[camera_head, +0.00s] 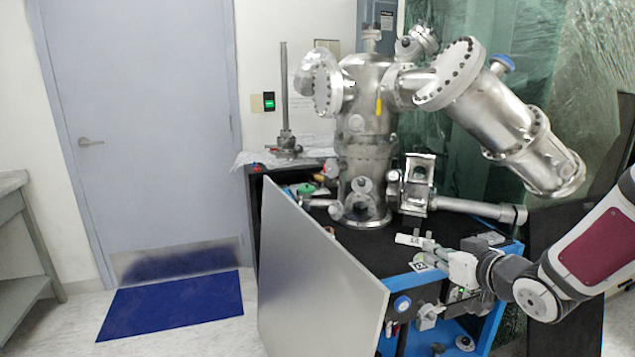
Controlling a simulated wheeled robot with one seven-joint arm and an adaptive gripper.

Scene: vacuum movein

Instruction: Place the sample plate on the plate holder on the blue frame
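The blue frame (512,262) stands at the right, with a black top surface and the steel vacuum chamber (362,120) on it. My gripper (428,252) is over the front right part of that top, pointing left. A small white piece (408,240) and a small black-and-white marked piece (421,266) show at its fingertips. I cannot tell whether either is the sample plate or part of the gripper, or whether the fingers are shut. A bracket-like metal part (418,185) stands behind the gripper. I cannot make out the plate holder for certain.
A large grey panel (315,275) stands angled in front of the blue frame, left of my gripper. A horizontal steel tube (470,208) runs behind the gripper. A large flanged cylinder (510,120) hangs above. Floor with a blue mat (172,305) is clear at left.

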